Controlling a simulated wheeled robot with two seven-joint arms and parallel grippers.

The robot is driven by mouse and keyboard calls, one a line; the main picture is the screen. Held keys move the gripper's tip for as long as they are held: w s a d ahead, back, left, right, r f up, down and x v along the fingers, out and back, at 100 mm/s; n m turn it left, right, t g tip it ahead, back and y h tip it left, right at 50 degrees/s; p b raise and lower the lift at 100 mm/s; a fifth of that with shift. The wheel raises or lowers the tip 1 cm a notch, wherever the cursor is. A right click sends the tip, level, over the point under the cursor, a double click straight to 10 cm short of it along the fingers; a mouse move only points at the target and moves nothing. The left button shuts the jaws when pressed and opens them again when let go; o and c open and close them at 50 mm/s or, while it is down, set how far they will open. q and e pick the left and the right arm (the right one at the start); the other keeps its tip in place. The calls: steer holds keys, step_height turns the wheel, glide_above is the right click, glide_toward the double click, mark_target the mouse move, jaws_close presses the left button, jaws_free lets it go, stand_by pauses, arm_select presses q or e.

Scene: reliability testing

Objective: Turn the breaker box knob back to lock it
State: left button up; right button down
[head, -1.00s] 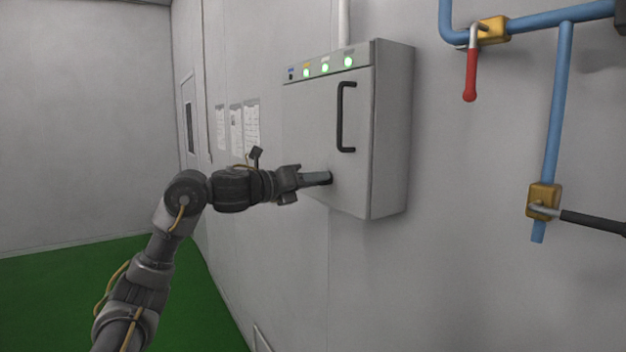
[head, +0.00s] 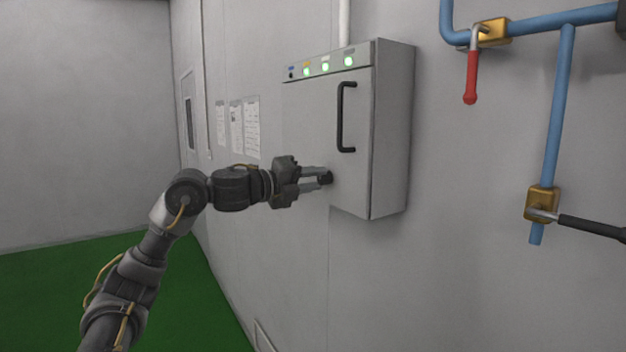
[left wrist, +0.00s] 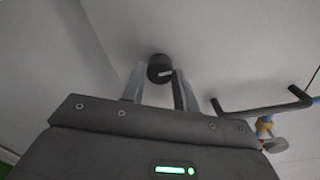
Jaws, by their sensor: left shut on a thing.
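The grey breaker box (head: 390,130) is mounted on the wall, with its door closed. Its round black knob (head: 327,178) sits low on the left part of the door. In the left wrist view the knob (left wrist: 157,65) shows a light mark on its face, between the two fingertips. My left gripper (head: 321,177) comes in from the left and is shut on the knob, one finger on each side. The gripper also shows in the left wrist view (left wrist: 160,84). My right gripper is not in view.
A black handle (head: 341,118) stands out from the door above and right of the knob. Green lights (head: 325,66) glow along the box top. Blue pipes (head: 555,110) with a red-handled valve (head: 470,75) and a black-handled valve (head: 585,225) are at the right.

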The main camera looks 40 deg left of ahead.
arm_select(q)
steer(key=shift+a, duration=0.1)
stand_by(0.3)
steer(key=o, duration=1)
steer(key=shift+s+a+f+b, duration=0.15)
steer(key=shift+s+b, duration=0.25)
steer(key=b+v, duration=0.3)
steer(key=v, duration=0.2)
steer(key=b+v, duration=0.2)
steer(key=v, duration=0.3)
steer(key=shift+r+b, duration=0.2)
steer(key=shift+b, duration=0.2)
